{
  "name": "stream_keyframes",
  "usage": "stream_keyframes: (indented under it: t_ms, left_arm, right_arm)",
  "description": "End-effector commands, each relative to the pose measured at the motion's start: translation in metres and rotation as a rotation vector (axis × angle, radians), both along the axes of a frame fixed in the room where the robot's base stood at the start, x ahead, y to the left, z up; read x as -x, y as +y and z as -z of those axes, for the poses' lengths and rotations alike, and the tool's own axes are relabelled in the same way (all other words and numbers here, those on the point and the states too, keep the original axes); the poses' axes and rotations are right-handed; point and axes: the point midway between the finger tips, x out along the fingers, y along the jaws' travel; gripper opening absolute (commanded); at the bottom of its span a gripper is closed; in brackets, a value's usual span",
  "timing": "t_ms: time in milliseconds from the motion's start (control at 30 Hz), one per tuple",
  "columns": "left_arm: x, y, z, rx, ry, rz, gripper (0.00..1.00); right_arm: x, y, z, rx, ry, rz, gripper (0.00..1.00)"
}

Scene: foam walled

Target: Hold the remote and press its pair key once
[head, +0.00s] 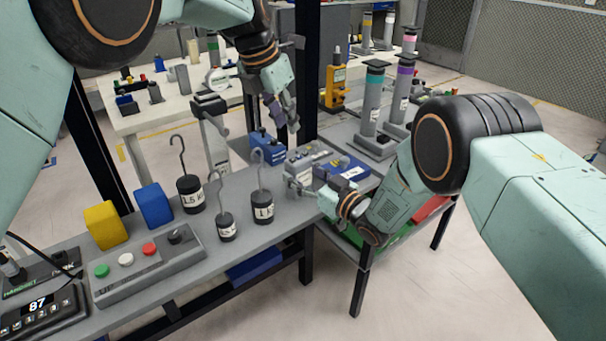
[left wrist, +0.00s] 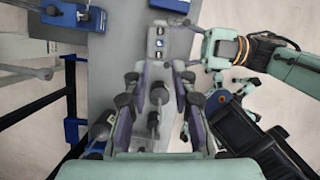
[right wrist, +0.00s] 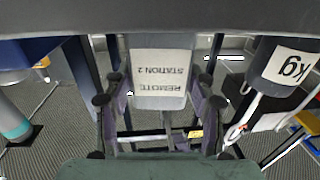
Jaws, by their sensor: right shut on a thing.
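The remote (head: 308,158) is a grey box with small keys along its top, just past the hooked weights in the head view. My right gripper (head: 312,190) is shut on it. In the right wrist view the remote (right wrist: 160,75) shows a white label reading "REMOTE STATION 2" between the fingers. In the left wrist view its key face (left wrist: 159,45) points toward the camera, with a blue-and-white mark and several small keys; I cannot read which is the pair key. My left gripper (head: 281,112) is open and empty, above the remote and apart from it.
Hooked weights (head: 262,206) stand on the grey bench, near a yellow block (head: 105,226), a blue block (head: 154,207) and a button box (head: 148,266). A blue holder (head: 266,146) stands behind the weights. A dark post (head: 306,60) rises behind my left gripper.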

Motion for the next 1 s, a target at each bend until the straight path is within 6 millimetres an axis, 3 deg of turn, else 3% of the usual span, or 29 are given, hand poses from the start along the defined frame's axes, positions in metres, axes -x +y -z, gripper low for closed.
stream_keyframes:
  t_ms: [267,1000]
  left_arm:
    - [0.0000,0.0000,0.0000,0.000,0.000,0.000,0.00]
    - [0.0000,0.0000,0.0000,0.000,0.000,0.000,0.00]
  right_arm:
    - [0.0001,-0.0001,0.0006,0.001,0.001,0.000,0.20]
    - [0.0003,-0.0001,0.0008,0.001,0.001,0.000,0.20]
